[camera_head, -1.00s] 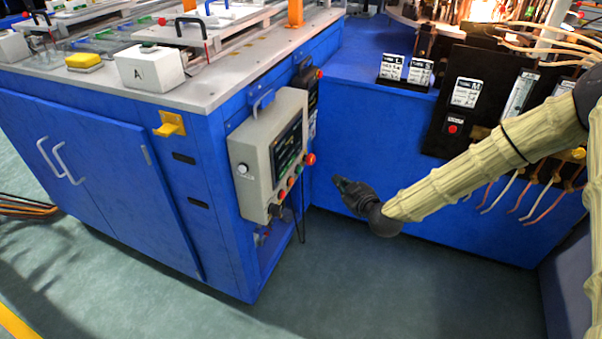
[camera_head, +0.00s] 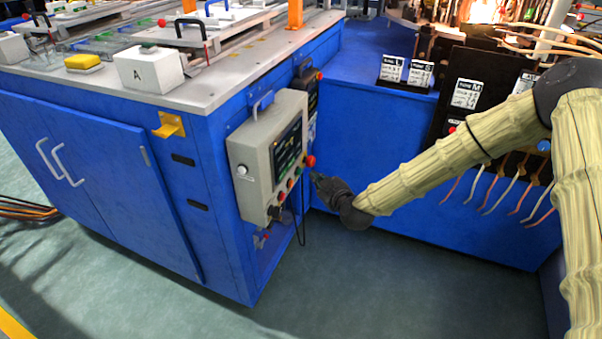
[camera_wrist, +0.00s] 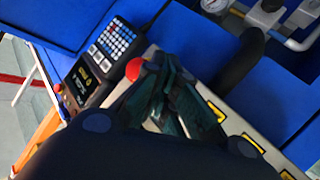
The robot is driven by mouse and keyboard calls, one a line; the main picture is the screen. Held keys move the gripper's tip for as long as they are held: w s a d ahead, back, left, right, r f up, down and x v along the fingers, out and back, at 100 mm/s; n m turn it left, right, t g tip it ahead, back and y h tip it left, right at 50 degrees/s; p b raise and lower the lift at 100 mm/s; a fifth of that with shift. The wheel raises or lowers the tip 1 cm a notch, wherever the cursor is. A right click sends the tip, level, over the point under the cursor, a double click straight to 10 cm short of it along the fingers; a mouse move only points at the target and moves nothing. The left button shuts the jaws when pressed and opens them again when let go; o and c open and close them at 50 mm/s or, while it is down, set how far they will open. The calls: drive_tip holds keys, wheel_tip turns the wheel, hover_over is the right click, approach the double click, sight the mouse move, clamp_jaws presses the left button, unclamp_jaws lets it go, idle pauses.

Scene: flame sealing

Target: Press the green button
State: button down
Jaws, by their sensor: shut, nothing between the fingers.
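The grey control box (camera_head: 256,160) hangs on the corner of the blue cabinet, with a screen and a row of small buttons. In the wrist view, my gripper's dark fingers (camera_wrist: 162,66) are together beside the red knob (camera_wrist: 133,69). The green button cannot be made out there; the fingers may hide it.
The red knob juts from the box's upper right edge, close to my fingertips. A keypad unit (camera_wrist: 113,40) lies beyond it. The blue cabinet (camera_head: 100,190) stands left and a blue bench (camera_head: 375,150) behind my arm. The floor (camera_head: 350,290) in front is clear.

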sight(299, 171)
drive_tip(key=shift+w+a, duration=0.2)
drive_tip(key=shift+a, duration=0.5)
drive_tip(key=shift+a, duration=0.15)
idle(1.0)
drive_tip(key=shift+w+a, duration=0.1)
drive_tip(key=shift+a, duration=0.15)
